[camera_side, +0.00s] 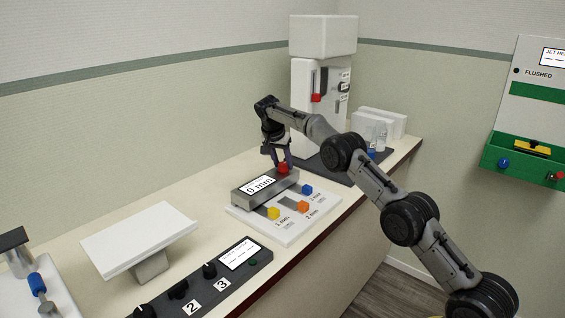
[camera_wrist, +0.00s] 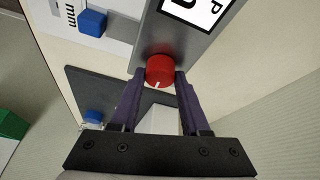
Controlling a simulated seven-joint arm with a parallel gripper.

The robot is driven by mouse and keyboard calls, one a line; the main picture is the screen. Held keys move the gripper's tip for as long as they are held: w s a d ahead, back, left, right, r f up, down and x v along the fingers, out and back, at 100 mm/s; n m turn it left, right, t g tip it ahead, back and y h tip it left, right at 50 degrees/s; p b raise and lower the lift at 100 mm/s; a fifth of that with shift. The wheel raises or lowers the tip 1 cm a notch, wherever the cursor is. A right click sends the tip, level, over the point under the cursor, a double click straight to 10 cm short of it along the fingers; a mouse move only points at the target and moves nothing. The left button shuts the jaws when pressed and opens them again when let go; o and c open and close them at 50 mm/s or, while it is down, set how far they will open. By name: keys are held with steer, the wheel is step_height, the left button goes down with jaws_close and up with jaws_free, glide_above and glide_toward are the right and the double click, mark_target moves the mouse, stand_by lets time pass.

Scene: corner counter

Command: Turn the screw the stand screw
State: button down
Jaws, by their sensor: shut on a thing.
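A red knob (camera_side: 283,168) with a white pointer line sits on the end of a grey metal block (camera_side: 240,203) whose display reads "0 mm". My gripper (camera_side: 277,160) comes down over this knob. In the wrist view the red knob (camera_wrist: 160,68) lies between the two fingertips of my gripper (camera_wrist: 160,78), and they are closed on its sides. The block rests on a white base plate (camera_side: 290,232) with yellow, orange and blue knobs. No part in view is labelled as the stand screw, so I cannot tell from labels whether this knob is it.
A tall white machine (camera_side: 304,85) stands behind on a dark base (camera_side: 327,170). A tilted white panel (camera_side: 138,238) and a dark control box (camera_side: 205,285) with numbered knobs are at left. A green-framed wall unit (camera_side: 520,165) hangs at right.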

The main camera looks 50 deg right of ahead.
steer(key=shift+c, duration=1.9)
jaws_free()
steer(key=v, duration=0.6)
steer(key=shift+v, duration=0.75)
steer(key=shift+s, duration=0.1)
